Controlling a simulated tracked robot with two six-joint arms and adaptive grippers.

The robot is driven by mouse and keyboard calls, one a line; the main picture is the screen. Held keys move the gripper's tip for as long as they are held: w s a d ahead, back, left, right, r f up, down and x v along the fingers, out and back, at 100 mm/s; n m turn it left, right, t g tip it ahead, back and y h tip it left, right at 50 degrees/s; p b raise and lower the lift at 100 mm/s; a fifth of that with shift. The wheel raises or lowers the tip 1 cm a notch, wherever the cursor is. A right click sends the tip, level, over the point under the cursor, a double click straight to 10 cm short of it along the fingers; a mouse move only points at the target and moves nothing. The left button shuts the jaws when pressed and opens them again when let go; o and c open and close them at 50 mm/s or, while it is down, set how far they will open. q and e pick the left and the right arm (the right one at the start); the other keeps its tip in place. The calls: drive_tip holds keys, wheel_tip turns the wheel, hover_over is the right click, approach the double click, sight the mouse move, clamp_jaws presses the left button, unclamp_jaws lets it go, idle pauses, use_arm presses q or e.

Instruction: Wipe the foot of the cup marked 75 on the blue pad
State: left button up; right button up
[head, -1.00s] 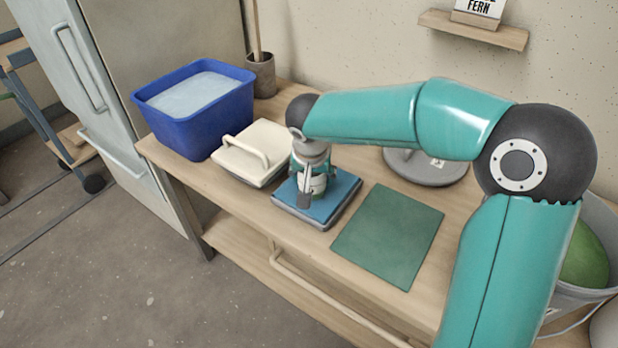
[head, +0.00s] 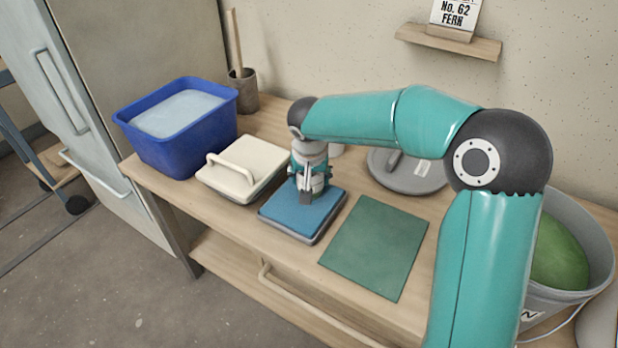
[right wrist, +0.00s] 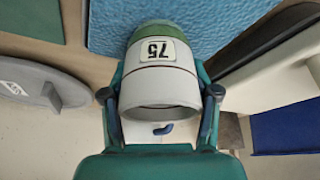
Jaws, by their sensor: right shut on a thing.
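The cup marked 75 (right wrist: 165,80) is pale with a green foot end and a white label; its open rim faces the right wrist camera. My right gripper (right wrist: 160,94) is shut on it, one finger on each side. In the head view my right gripper (head: 311,186) is over the back part of the blue pad (head: 296,217), and the cup is mostly hidden there. The pad also shows in the right wrist view (right wrist: 200,25), beyond the cup's foot. The foot points at the pad; I cannot tell whether they touch. My left gripper is not in view.
A blue tub (head: 180,150) of pale liquid and a cream lidded box (head: 240,170) stand left of the pad. A clear green mat (head: 375,245) lies to its right. A grey round lid (head: 410,172) lies behind, and a bucket (head: 585,225) stands far right.

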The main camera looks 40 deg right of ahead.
sight(300, 187)
drive_tip(key=shift+s+a+b, duration=0.25)
drive_tip(key=shift+a+b, duration=0.1)
drive_tip(key=shift+a, duration=0.3)
drive_tip(key=shift+s+a+b, duration=0.3)
drive_tip(key=shift+a+b, duration=0.1)
drive_tip(key=shift+a, duration=0.25)
drive_tip(key=shift+s+a+b, duration=0.25)
drive_tip(key=shift+a+b, duration=0.1)
drive_tip(key=shift+a, duration=0.3)
drive_tip(key=shift+s+a+b, duration=0.2)
drive_tip(key=shift+s+a, duration=0.05)
drive_tip(key=shift+a, duration=0.25)
drive_tip(key=shift+s+a+b, duration=0.15)
drive_tip(key=shift+s+a, duration=0.05)
drive_tip(key=shift+a, duration=0.3)
drive_tip(key=shift+r, duration=0.1)
wheel_tip(300, 187, up, 7)
drive_tip(key=p, duration=0.5)
